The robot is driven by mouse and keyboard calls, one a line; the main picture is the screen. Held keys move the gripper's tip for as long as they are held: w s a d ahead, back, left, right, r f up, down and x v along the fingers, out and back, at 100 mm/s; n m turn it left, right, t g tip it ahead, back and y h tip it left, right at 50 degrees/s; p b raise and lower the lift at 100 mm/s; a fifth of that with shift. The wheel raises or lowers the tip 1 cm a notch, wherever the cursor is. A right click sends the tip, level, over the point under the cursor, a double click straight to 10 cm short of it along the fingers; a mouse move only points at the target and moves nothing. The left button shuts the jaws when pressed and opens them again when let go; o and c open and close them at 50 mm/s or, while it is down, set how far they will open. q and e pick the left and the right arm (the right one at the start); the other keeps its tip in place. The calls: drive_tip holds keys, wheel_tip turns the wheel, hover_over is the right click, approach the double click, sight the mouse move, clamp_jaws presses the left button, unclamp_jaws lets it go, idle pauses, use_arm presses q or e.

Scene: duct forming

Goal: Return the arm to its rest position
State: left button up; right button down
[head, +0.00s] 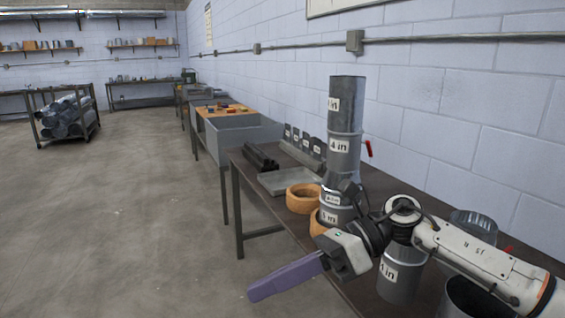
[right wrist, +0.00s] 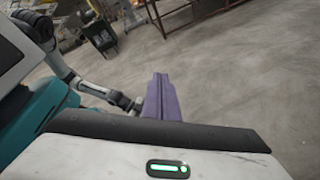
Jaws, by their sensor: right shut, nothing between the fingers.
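My right arm (head: 480,262) comes in from the right in the head view, over the near part of the dark workbench (head: 262,183). Its gripper (head: 256,291) has long purple fingers that are shut with nothing between them. They point down and left, over the floor beside the bench's front edge. The shut purple fingers also show in the right wrist view (right wrist: 160,95). My left gripper does not show in the head view. In the right wrist view part of my other white arm (right wrist: 90,86) shows at left, its far end partly hidden behind the purple fingers.
A tall grey duct stack (head: 343,105) with size labels stands on the bench just behind the right wrist. Tan rings (head: 303,199), a grey tray (head: 287,181) and a labelled grey cylinder (head: 399,283) are close by.

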drive_tip(key=a+f+m+t+y, duration=0.2)
drive_tip(key=a+m+t+y, duration=0.45)
drive_tip(key=m, duration=0.75)
drive_tip(key=w+d+f+m+t+h, duration=0.1)
drive_tip(key=d+f+m+t+h, duration=0.7)
drive_tip(key=m, duration=0.5)
drive_tip(key=d+f+m+t+h, duration=0.3)
drive_tip(key=d+f+m+t, duration=0.25)
drive_tip(key=f+m, duration=0.6)
drive_tip(key=s+d+f+m+g+h, duration=0.3)
drive_tip(key=s+d+f+m, duration=0.2)
drive_tip(key=s+f, duration=0.4)
drive_tip(key=s+d+f+m+g+h, duration=0.3)
drive_tip(key=s+d+f+m, duration=0.3)
drive_tip(key=s+f, duration=0.4)
drive_tip(key=shift+s+d+f+g+h, duration=0.2)
drive_tip(key=shift+s+d+g+h, duration=0.25)
drive_tip(key=shift+g, duration=0.35)
